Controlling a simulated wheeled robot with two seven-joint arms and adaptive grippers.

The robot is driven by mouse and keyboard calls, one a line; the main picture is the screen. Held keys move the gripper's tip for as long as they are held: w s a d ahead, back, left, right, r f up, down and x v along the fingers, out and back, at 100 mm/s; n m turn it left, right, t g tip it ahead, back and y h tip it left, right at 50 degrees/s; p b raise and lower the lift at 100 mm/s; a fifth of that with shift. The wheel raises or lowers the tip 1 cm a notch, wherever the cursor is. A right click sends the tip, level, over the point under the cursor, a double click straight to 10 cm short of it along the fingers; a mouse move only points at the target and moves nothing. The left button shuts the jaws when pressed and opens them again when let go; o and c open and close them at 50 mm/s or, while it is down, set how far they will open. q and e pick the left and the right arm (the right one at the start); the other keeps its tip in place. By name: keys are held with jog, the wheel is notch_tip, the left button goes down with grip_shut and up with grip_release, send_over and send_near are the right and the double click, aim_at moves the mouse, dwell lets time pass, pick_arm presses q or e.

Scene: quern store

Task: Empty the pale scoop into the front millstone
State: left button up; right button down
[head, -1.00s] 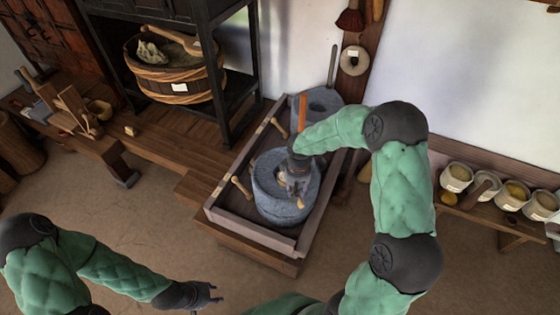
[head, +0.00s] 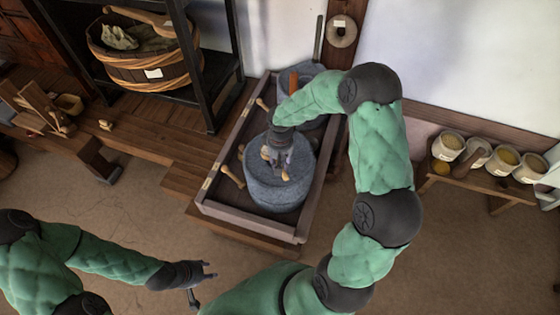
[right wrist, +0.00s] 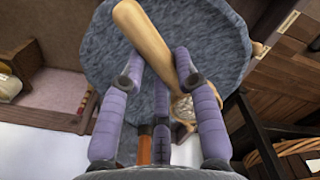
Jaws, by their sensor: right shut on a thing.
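My right gripper (head: 278,163) is over the top of the grey front millstone (head: 278,194) and shut on the pale wooden scoop. In the right wrist view the scoop's handle (right wrist: 143,36) runs between the fingers, with the speckled grey millstone (right wrist: 95,60) behind it. A pale round part, apparently the scoop's bowl (right wrist: 183,107), shows by the right-hand finger. Its contents and exact tilt cannot be told. My left gripper (head: 203,284) is empty, its fingers spread, low in front of the tray.
A wooden tray (head: 222,164) surrounds the millstone, with pale wooden pieces (head: 231,177) lying in it. A second millstone (head: 322,72) with an orange handle (head: 293,81) stands behind. A banded tub (head: 155,74) sits on the left shelf. Several white pots (head: 503,160) stand on the right bench.

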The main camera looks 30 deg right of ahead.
jog(key=shift+f+b, duration=1.35)
jog(key=shift+f, duration=0.8)
jog(key=shift+r+p, duration=0.2)
jog(key=shift+p, duration=0.25)
jog(key=shift+d+r+y+p, duration=0.1)
jog(key=shift+y+p, duration=0.5)
jog(key=shift+p, duration=0.4)
jog(key=shift+y, duration=0.4)
jog(key=shift+f+h+b, duration=0.25)
jog(key=shift+h+b, duration=0.15)
jog(key=shift+b, duration=0.1)
jog(key=shift+h+b, duration=0.5)
jog(key=shift+b, duration=0.6)
jog(key=shift+r+p, duration=0.25)
jog(key=shift+p, duration=0.4)
jog(key=y+p, duration=0.1)
jog(key=p, duration=0.3)
jog(key=shift+r+y, duration=0.1)
jog(key=shift+y, duration=0.2)
